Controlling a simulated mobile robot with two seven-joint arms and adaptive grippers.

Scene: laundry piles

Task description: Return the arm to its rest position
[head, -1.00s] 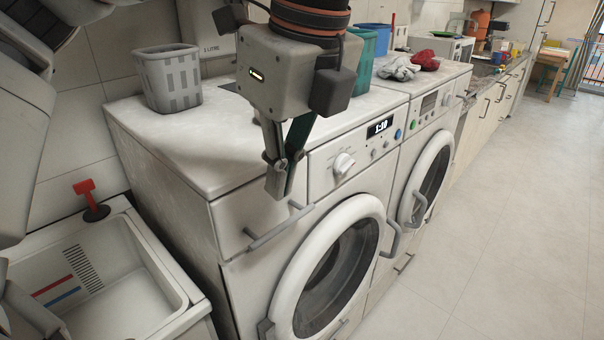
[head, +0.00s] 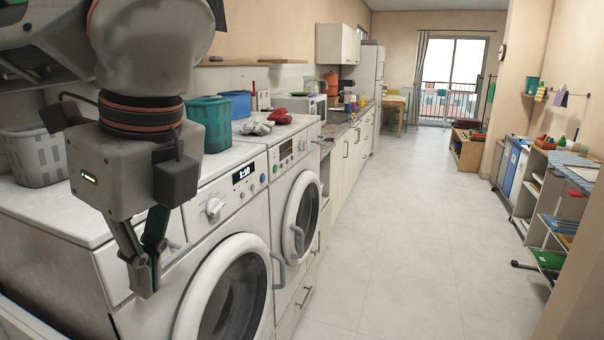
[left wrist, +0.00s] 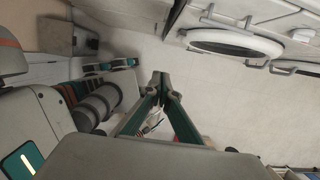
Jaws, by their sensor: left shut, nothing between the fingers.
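My left gripper (head: 147,287) hangs in front of the near washing machine (head: 222,288), fingers pointing down. Its fingers are closed together with nothing between them. In the left wrist view the fingertips (left wrist: 160,76) meet over the pale floor. My left arm comes in from the upper left of the head view. My right gripper is not in view.
A grey basket (head: 35,155), a teal basket (head: 211,124) and a blue basket (head: 236,103) stand on the machine tops. Grey cloth (head: 255,127) and red cloth (head: 279,116) lie on the second machine (head: 297,215). Shelves (head: 560,200) stand at right. The floor (head: 400,240) between is clear.

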